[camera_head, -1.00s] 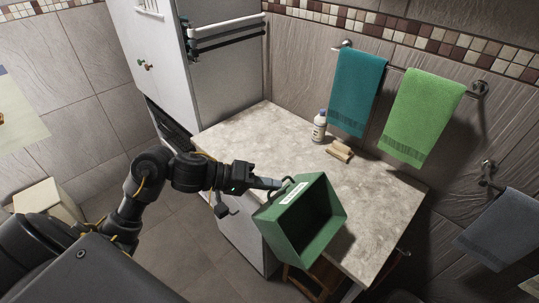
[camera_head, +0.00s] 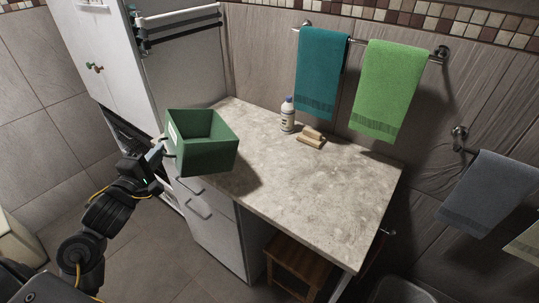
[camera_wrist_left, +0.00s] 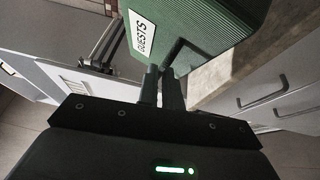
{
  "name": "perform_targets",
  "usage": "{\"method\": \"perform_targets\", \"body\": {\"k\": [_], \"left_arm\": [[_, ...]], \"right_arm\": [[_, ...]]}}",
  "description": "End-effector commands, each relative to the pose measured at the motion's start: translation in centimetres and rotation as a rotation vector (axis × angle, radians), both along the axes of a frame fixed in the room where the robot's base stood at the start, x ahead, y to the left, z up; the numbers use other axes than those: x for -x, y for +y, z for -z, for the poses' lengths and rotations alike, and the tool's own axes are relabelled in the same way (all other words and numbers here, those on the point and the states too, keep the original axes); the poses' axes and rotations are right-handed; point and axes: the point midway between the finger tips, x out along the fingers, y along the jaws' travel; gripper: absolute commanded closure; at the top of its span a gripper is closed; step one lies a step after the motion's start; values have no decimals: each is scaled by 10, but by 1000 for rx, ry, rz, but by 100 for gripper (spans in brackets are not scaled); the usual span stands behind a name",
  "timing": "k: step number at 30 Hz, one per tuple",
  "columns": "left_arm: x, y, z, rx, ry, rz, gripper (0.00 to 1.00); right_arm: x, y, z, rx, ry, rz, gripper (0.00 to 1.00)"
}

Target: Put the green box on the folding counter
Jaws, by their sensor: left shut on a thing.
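The green box (camera_head: 203,158) is open-topped and roughly upright, with its opening facing up. It is at the left end of the stone-topped counter (camera_head: 310,190), in front of the white cabinet, and appears raised, with a shadow on the counter beside it. My left gripper (camera_head: 166,150) is shut on the box's dark handle, on its left side. In the left wrist view, the gripper's fingers (camera_wrist_left: 162,85) meet the handle below the box's (camera_wrist_left: 215,25) white "GUESTS" label. The box hides part of the counter's left end. My right gripper is out of view.
A white bottle (camera_head: 287,115) and tan blocks (camera_head: 311,138) stand at the back of the counter. Teal (camera_head: 321,70) and green (camera_head: 388,90) towels hang behind. A wooden stool (camera_head: 297,265) is under the counter. The counter's middle and right are clear.

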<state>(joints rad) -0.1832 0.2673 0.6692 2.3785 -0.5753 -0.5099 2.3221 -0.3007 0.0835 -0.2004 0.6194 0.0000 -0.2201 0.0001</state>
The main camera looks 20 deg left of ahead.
Motion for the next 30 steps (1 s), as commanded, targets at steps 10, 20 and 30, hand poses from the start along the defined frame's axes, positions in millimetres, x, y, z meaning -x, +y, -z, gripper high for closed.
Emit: {"method": "perform_targets", "body": {"k": [10, 20, 30], "left_arm": [[-20, -1, 8, 4, -5, 2, 100], [-101, -4, 52, 8, 0, 4, 100], [-135, -5, 92, 0, 0, 5, 100]], "right_arm": [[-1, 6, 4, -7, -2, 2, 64], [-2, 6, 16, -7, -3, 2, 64], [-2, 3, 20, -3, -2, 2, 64]]}}
